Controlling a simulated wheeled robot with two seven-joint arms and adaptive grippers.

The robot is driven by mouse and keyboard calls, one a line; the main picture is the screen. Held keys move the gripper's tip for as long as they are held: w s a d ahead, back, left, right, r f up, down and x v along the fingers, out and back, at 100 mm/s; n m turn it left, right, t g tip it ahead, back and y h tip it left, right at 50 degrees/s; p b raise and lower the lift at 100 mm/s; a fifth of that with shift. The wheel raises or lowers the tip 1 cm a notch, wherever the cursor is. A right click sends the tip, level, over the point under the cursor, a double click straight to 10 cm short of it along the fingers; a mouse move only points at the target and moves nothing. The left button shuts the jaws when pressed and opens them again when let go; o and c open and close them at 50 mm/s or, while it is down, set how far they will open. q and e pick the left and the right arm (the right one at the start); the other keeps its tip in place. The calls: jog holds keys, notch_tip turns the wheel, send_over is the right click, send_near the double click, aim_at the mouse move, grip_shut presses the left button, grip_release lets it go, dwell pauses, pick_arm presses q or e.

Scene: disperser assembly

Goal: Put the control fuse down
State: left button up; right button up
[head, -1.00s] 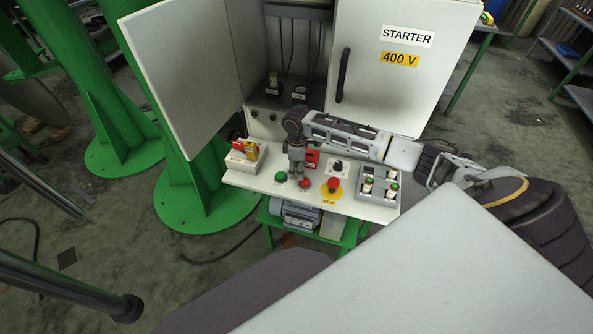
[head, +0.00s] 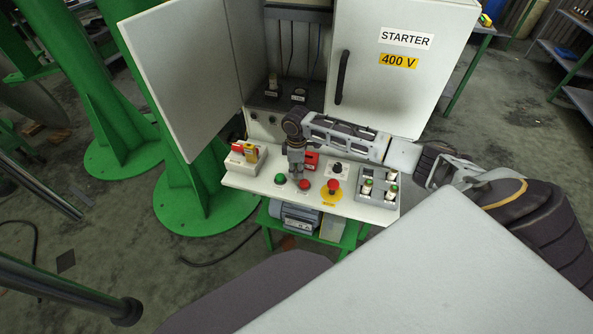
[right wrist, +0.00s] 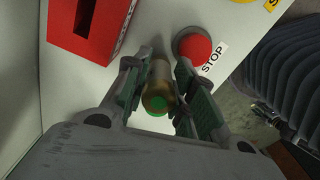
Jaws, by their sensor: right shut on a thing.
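The control fuse (right wrist: 159,88), a tan-gold cylinder with a bright green end, sits between the fingers of my right gripper (right wrist: 165,100) in the right wrist view. The fingers are shut on it. In the head view my right gripper (head: 296,172) points down over the white control panel, behind the green and red push buttons; the fuse is too small to make out there. In the wrist view the fuse is beside the red STOP button (right wrist: 194,48). I cannot tell whether it touches the panel. My left gripper is not in view.
A grey tray (head: 362,201) with several fuses is at the panel's right end. A red slotted box (right wrist: 75,50), a red mushroom button (head: 333,186) and a black knob (head: 337,168) stand nearby. The open starter cabinet (head: 395,95) rises behind. A red-yellow switch (head: 245,152) is at the left.

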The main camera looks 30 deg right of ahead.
jog(key=shift+r, duration=0.7)
notch_tip(320, 180, up, 7)
jog(key=shift+f+p, duration=0.1)
jog(key=shift+p, duration=0.25)
jog(key=shift+r, duration=0.8)
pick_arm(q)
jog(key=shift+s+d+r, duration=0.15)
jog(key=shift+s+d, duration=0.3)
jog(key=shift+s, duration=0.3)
